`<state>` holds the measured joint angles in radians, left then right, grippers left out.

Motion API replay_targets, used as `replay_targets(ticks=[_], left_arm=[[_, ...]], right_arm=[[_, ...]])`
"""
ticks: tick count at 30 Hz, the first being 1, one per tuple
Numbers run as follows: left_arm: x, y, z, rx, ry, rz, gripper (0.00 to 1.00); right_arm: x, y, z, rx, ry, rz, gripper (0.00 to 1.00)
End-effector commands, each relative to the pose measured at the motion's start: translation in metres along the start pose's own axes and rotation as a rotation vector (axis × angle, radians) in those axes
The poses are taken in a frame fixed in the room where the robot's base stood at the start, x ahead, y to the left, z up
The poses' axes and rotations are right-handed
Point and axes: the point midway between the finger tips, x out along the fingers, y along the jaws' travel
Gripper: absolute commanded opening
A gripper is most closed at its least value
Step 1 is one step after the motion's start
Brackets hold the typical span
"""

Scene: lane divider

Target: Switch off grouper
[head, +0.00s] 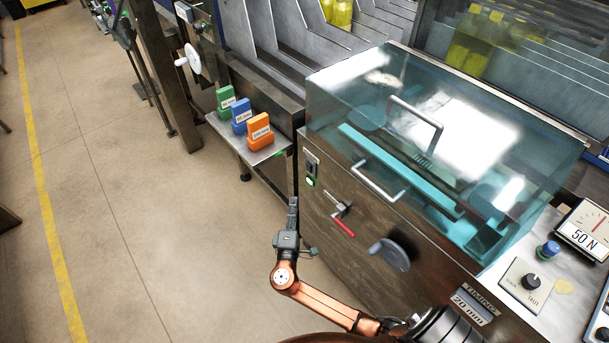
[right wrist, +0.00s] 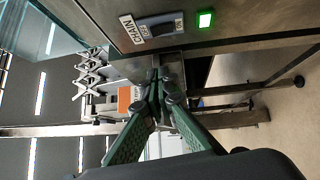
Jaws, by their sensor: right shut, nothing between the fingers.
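The grouper is a brown steel machine (head: 350,205) with a clear teal cover (head: 470,130). Its dark main switch (head: 311,163) is at the upper left of the front panel, with a lit green lamp (head: 310,181) just below it. My right gripper (head: 293,203) is shut and empty, left of the panel and lower in the picture than the switch. Its closed fingertips (right wrist: 160,85) look apart from the switch. My left gripper is out of view.
A red-handled lever (head: 343,225) and a grey handwheel (head: 391,254) stick out of the panel. Green (head: 227,101), blue (head: 241,116) and orange (head: 260,132) blocks stand on a side shelf (head: 250,154). The floor at left is open. A dial knob (head: 530,281) is at right.

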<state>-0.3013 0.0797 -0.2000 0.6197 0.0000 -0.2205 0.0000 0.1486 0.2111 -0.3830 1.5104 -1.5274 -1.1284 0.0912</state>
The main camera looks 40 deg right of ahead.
Motion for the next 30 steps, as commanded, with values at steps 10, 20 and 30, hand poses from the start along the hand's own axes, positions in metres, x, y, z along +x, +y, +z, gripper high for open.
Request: replay_targets(ticks=[10,20,30], left_arm=[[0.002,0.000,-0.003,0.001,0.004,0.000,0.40],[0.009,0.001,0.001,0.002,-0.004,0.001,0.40],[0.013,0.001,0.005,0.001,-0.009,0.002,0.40]], right_arm=[[0.014,-0.001,-0.001,-0.001,0.001,0.000,0.00],[0.079,-0.002,0.000,-0.002,0.000,-0.001,0.00],[0.122,-0.002,0.022,-0.002,0.000,-0.003,0.00]])
